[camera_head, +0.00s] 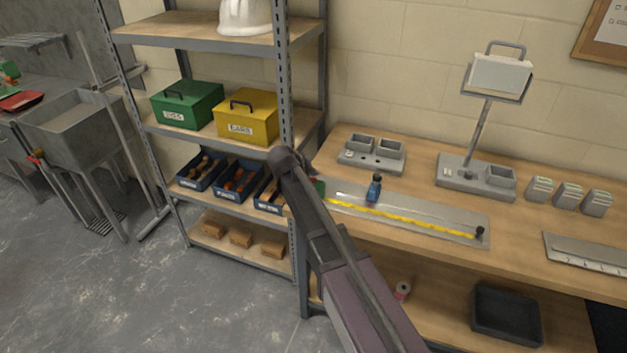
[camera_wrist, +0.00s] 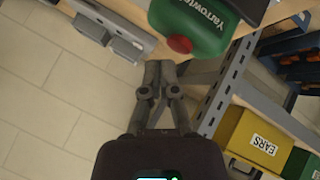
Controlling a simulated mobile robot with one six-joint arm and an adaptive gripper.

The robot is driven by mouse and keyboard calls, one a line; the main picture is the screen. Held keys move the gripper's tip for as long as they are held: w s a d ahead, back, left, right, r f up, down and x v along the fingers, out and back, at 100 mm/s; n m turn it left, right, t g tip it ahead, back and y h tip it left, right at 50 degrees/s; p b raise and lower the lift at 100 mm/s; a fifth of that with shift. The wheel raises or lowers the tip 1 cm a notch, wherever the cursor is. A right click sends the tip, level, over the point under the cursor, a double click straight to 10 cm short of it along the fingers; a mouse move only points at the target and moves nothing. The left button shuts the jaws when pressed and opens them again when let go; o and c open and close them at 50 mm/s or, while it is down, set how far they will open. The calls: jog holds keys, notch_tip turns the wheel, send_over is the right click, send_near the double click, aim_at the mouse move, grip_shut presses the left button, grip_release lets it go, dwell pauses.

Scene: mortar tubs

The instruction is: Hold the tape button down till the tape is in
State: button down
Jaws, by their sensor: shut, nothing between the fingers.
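The tape measure has a green case (camera_wrist: 205,22) with white lettering and a red button (camera_wrist: 180,45) in the wrist view. In the head view only a bit of the green case (camera_head: 320,187) shows beside my arm. Its yellow tape (camera_head: 400,215) lies pulled out along a grey plate (camera_head: 455,219) to a small black end piece (camera_head: 480,231). My gripper (camera_wrist: 160,66) is shut and empty, its tips close to the red button. I cannot tell whether they touch it. My arm hides most of the gripper in the head view.
A small blue bottle-like object (camera_head: 374,188) stands on the plate beside the tape. The shelf rack (camera_head: 285,70) with green and yellow boxes (camera_head: 247,117) rises close left of the bench.

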aim_at(314, 181)
jog(key=shift+f, duration=0.15)
jog(key=shift+f+b, duration=0.25)
jog(key=shift+b, duration=0.2)
jog(key=shift+f+b, duration=0.35)
jog(key=shift+f, duration=0.05)
dwell(0.8)
jog(key=shift+r, duration=0.1)
dwell(0.8)
jog(key=shift+r+p, duration=0.75)
jog(key=shift+p, duration=0.1)
jog(key=shift+r, duration=0.1)
jog(key=shift+r+p, duration=2.4)
jog(key=shift+p, duration=0.1)
jog(key=shift+d, duration=0.1)
